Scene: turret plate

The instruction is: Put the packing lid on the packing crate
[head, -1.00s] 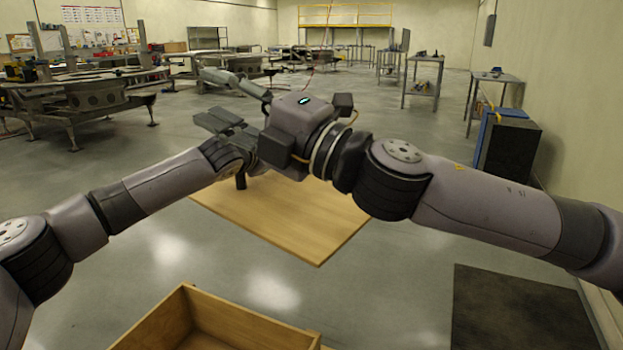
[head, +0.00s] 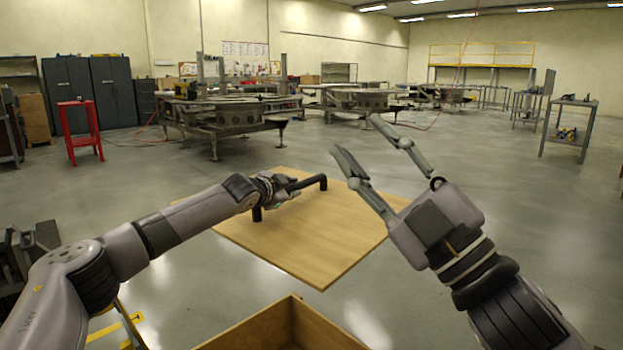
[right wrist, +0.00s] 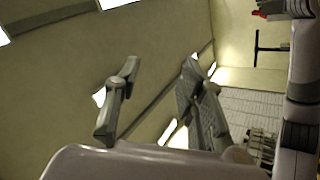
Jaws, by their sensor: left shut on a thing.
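The packing lid (head: 320,245) is a flat wooden panel with a dark bar handle (head: 308,183) on top. In the head view it is beyond the packing crate (head: 262,325), an open wooden box at the bottom edge, mostly cut off. My left gripper (head: 287,190) is shut on the lid's handle, at its left part. My right gripper (head: 370,150) is raised in front of the lid's right side, its fingers spread apart and empty. In the right wrist view its two fingers (right wrist: 160,105) are apart with nothing between them.
A red stand (head: 80,130) and dark cabinets (head: 92,92) are at the back left. Large metal workpieces on stands (head: 220,115) fill the far middle. A side table (head: 568,125) is at the far right. The floor right of the lid is clear.

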